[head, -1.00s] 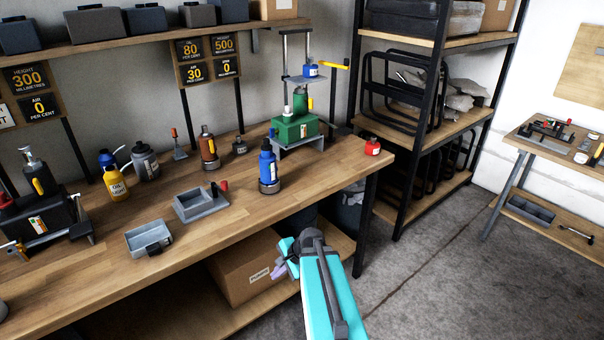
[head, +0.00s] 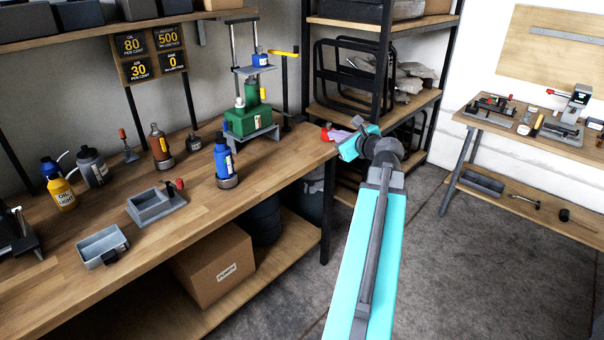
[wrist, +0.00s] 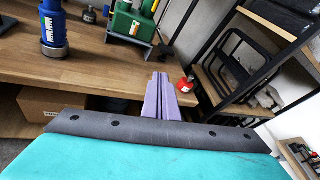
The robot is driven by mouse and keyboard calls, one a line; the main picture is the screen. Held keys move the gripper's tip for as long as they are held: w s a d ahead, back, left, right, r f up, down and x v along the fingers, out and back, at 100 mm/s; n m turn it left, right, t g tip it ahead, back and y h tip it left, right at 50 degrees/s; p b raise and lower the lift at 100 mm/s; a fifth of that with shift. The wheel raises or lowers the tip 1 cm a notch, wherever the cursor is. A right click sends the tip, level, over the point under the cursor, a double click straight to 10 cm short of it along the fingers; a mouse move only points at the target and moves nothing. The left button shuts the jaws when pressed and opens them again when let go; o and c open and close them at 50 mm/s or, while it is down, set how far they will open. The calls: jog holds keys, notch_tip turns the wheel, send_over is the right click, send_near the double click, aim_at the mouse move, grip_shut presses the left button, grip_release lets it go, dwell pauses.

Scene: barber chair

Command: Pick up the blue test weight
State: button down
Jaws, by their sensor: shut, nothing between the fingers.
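The blue test weight (head: 259,58) is a small blue piece with a dark top. It sits on the raised grey plate of the green press (head: 250,118) at the back of the bench. It does not show in the wrist view. My gripper (head: 340,135) is by the bench's right end, to the right of and lower in the picture than the blue weight. In the wrist view its purple fingers (wrist: 158,82) are together and empty. A red weight (wrist: 186,84) lies just right of the fingers; in the head view it is largely hidden by my gripper.
A blue bottle-like cylinder (head: 224,162) stands on the bench in front of the press. The press has an upright frame and a yellow handle (head: 283,52). Grey trays (head: 155,203) lie further left. A black-framed shelf (head: 385,100) stands right of the bench.

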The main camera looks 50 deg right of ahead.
jog(key=s+d+r+m+h, duration=0.2)
jog(key=s+d+r+m, duration=0.1)
jog(key=s+r, duration=0.2)
jog(key=s+d+r+m+t+h, duration=0.1)
jog(key=s+d+r+m, duration=0.1)
jog(key=s+r, duration=0.3)
notch_tip(320, 180, up, 5)
jog(key=shift+d+f+m+h, duration=0.1)
jog(key=shift+d+m+h, duration=0.3)
jog(key=shift+d, duration=0.05)
jog(key=shift+s, duration=0.1)
